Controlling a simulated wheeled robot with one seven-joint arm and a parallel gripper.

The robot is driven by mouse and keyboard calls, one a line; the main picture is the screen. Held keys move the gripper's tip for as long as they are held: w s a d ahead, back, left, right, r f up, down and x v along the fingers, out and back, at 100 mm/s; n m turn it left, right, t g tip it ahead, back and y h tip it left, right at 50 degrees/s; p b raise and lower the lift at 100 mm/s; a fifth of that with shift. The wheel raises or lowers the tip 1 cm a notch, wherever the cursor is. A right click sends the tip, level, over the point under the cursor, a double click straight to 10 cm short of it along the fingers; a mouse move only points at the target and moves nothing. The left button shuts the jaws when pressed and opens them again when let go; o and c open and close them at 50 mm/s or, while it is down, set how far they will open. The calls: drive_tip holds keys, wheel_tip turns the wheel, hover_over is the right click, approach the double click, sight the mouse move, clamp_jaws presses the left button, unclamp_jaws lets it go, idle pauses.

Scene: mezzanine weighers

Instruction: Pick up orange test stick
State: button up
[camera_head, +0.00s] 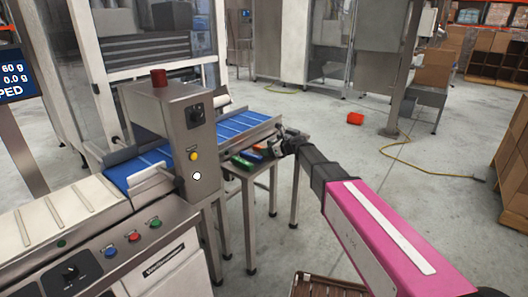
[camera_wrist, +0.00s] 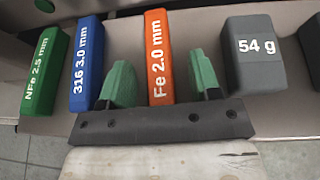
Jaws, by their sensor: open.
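The orange test stick (camera_wrist: 158,57), marked "Fe 2.0 mm", lies on a light grey surface (camera_wrist: 203,23) in the wrist view. My gripper (camera_wrist: 158,82) is open, with one green-tipped finger on each side of the stick's near part. I see gaps between the fingers and the stick, and cannot tell their height over the surface. In the head view my gripper (camera_head: 284,143) is at a small side table beside the conveyor. The orange stick there is small and partly hidden by the gripper.
In the wrist view, a blue "316 3.0 mm" stick (camera_wrist: 87,50) and a green "NFe 2.5 mm" stick (camera_wrist: 45,70) lie to the left. A grey "54 g" block (camera_wrist: 254,62) sits right of the right finger. The blue conveyor (camera_head: 235,124) runs beside the side table.

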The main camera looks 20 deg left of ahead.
drive_tip(key=c, duration=1)
